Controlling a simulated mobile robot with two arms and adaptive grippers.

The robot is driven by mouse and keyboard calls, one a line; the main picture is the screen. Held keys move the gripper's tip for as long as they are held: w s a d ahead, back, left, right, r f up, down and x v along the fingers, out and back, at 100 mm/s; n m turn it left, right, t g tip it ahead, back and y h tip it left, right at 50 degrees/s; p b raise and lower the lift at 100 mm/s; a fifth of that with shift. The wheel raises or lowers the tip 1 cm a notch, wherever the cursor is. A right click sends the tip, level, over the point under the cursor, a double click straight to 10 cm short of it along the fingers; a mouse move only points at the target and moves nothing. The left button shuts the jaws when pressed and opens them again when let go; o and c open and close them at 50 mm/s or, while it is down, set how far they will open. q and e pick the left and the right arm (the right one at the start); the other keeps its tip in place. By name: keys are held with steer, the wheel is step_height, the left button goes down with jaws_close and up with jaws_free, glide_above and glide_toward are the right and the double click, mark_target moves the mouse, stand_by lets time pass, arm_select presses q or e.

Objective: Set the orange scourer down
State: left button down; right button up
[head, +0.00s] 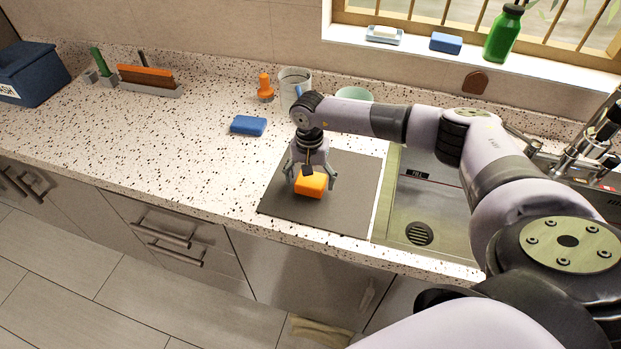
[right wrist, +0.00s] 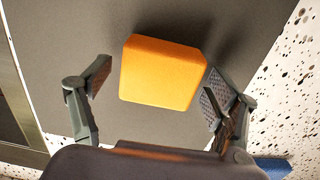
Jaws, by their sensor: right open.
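The orange scourer (head: 309,185) lies on the dark grey mat (head: 347,208) on the counter, left of the sink. It also shows in the right wrist view (right wrist: 162,72), between the two fingers with a gap on each side. My right gripper (head: 313,184) is open just above and around the scourer; its fingers (right wrist: 155,87) do not touch it in the wrist view. My left gripper is not in view.
A blue sponge (head: 248,125) lies behind and left of the mat. An orange-topped bottle (head: 265,88) and a clear container (head: 294,88) stand near the wall. The steel sink (head: 428,205) is right of the mat. The counter's left part has wide free room.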

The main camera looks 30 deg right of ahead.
mark_target(310, 179)
step_height(310, 179, up, 12)
steer(key=b, duration=0.4)
steer(key=shift+b, duration=0.4)
steer(key=shift+w, duration=0.1)
